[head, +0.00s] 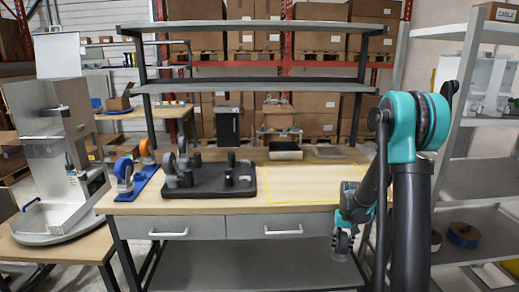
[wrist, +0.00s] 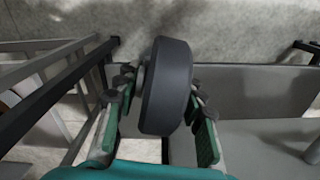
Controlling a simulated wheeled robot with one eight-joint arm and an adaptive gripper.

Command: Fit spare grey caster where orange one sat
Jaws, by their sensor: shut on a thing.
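My gripper (head: 344,236) hangs low in front of the bench's right front edge. It is shut on a dark grey caster wheel (wrist: 166,86), which stands upright between the green fingers in the wrist view. An orange-wheeled caster (head: 147,151) sits on the blue holder (head: 150,184) at the left of the bench, with a blue-and-grey caster (head: 124,172) in front of it. A black base plate (head: 215,190) right of the holder carries grey caster parts (head: 178,168) at its left and several dark posts. Its details are small.
A yellow outlined area (head: 300,190) on the bench right of the plate is bare. A small dark tray (head: 285,153) and a black box (head: 228,125) stand behind. A white machine (head: 50,150) stands left; a grey shelf rack (head: 470,190) stands right.

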